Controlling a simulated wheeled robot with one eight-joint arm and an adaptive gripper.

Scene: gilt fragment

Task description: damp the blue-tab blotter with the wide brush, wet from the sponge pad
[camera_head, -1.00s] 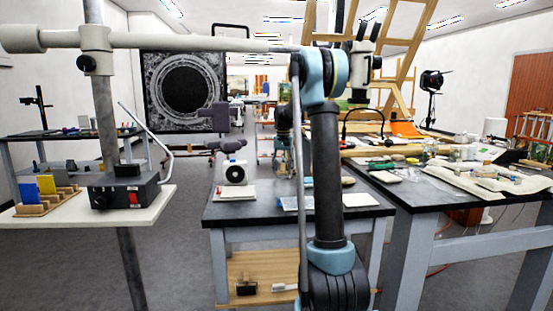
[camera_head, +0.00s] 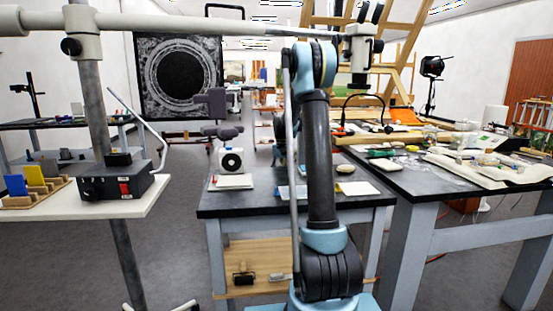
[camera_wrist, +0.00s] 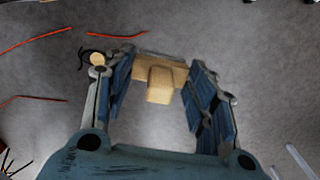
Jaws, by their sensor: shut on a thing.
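My gripper (camera_wrist: 157,75) is shut on a pale wooden piece that looks like the wide brush (camera_wrist: 160,88), held between the blue fingers over grey floor in the wrist view. A broad part spans the fingertips and a shorter stub points toward the palm. Bristles cannot be made out. In the head view my arm hides the gripper. On the middle table, a pale sheet with a bluish part (camera_head: 284,192), possibly the blue-tab blotter, lies partly behind my arm. A small rounded beige item (camera_head: 345,169), possibly the sponge pad, lies right of my arm.
The middle table (camera_head: 226,205) also holds a red-tabbed sheet (camera_head: 231,182), another pale sheet (camera_head: 357,188) and a white round device (camera_head: 231,160). A cluttered table (camera_head: 416,190) adjoins at right. A boom stand (camera_head: 92,110) with a control box (camera_head: 115,184) stands left.

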